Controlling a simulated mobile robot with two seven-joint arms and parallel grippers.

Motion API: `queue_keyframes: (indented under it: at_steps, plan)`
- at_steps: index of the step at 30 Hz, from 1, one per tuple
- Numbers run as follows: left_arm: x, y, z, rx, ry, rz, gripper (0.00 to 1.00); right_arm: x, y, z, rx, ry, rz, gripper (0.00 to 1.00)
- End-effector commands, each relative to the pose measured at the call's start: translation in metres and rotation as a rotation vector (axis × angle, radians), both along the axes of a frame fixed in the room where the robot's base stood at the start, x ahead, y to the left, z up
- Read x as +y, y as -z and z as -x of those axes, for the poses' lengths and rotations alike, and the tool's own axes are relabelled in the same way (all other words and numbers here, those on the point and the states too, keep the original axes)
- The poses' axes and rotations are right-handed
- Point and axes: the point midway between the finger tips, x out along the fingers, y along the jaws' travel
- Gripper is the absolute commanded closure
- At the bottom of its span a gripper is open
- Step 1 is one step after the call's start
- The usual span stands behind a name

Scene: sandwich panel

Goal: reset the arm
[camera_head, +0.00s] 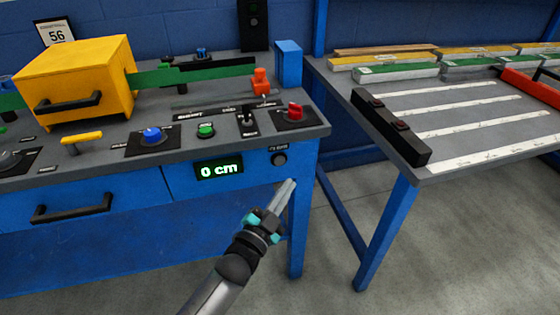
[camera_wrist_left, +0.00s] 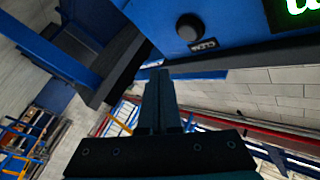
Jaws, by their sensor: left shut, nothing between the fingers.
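My left gripper (camera_head: 287,186) is shut with nothing between its fingers. In the head view it is in front of the blue panel bench, close to its right front leg, below and right of the display (camera_head: 219,169) reading "0 cm". A black knob (camera_head: 279,159) on the bench front is just above the fingertips. In the left wrist view the closed fingers (camera_wrist_left: 158,78) point toward the bench front, and the same black knob (camera_wrist_left: 189,26) is above them, apart from them. My right gripper is in neither view.
The bench top carries a yellow box (camera_head: 78,78), a blue button (camera_head: 152,136), a green button (camera_head: 205,130) and a red switch (camera_head: 295,112). A second table (camera_head: 450,158) with white strips stands at the right. Floor (camera_head: 335,265) shows between and in front of the tables.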

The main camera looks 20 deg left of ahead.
Motion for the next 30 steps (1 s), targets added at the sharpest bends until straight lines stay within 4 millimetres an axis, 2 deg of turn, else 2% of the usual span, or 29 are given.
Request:
queue_keyframes:
  at_steps: [8, 11, 14, 17, 20, 24, 26, 30]
  plan:
    - [0.0, 0.001, 0.0, 0.002, 0.0, 0.0, 1.0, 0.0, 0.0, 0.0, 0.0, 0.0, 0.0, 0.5]
    - [0.002, 0.012, 0.002, 0.04, -0.003, 0.006, 1.0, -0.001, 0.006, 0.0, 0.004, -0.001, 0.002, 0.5]
    - [0.005, 0.042, 0.008, 0.137, -0.012, 0.023, 1.0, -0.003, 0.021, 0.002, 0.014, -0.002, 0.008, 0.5]
    - [0.012, 0.087, 0.024, 0.288, -0.03, 0.05, 1.0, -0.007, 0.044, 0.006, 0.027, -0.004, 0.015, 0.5]
    - [0.02, 0.138, 0.049, 0.458, -0.059, 0.082, 1.0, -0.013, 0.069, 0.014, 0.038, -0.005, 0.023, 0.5]
    - [0.033, 0.203, 0.097, 0.69, -0.113, 0.121, 1.0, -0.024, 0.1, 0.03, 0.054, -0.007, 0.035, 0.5]
    - [0.039, 0.228, 0.122, 0.788, -0.141, 0.138, 1.0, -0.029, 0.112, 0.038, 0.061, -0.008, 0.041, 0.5]
    - [0.053, 0.278, 0.19, 1.014, -0.219, 0.171, 1.0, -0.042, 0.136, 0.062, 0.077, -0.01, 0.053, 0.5]
